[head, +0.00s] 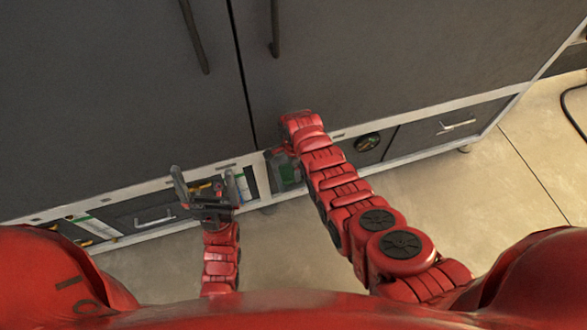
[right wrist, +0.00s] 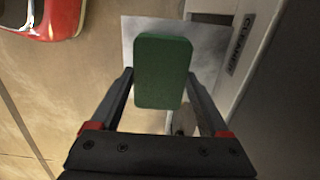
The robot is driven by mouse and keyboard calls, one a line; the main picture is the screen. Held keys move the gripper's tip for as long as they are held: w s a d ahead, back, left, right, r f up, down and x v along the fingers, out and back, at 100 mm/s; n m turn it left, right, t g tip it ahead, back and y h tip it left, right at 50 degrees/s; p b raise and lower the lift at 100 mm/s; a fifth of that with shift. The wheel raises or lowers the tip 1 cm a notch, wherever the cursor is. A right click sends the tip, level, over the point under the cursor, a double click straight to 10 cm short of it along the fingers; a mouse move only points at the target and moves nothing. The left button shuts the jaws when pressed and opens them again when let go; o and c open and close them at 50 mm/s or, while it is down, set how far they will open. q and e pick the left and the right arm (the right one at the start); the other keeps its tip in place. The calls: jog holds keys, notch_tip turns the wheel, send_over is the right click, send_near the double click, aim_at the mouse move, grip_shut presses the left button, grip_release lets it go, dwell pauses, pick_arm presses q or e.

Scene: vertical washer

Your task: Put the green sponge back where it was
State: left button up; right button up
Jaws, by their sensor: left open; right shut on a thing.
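The green sponge (right wrist: 162,65) is a rounded block, upright in the right wrist view. My right gripper (right wrist: 160,82) is shut on it, one finger on each side. In the head view my right arm reaches forward to the low white-framed row under the cabinet doors. A dark green patch (head: 288,174) shows there beside the arm's end; the gripper itself is mostly hidden. My left gripper (head: 205,180) is open and empty, its fingers apart, left of the right arm in front of the same row.
Large grey cabinet doors (head: 120,100) with dark handles stand above the row. The row has drawers with silver handles (head: 155,220) and small openings. In the right wrist view, a pale sheet (right wrist: 205,45) lies behind the sponge, beside a white edge labelled CLEANER (right wrist: 240,45). The tiled floor (head: 450,200) is clear at right.

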jog(key=shift+f, duration=0.7)
jog(key=o, duration=1)
jog(key=shift+o, duration=0.2)
jog(key=shift+r, duration=0.1)
jog(key=shift+a+r, duration=0.1)
jog(key=shift+r, duration=0.65)
notch_tip(320, 180, up, 10)
jog(key=shift+r, duration=0.2)
jog(key=shift+s, duration=0.1)
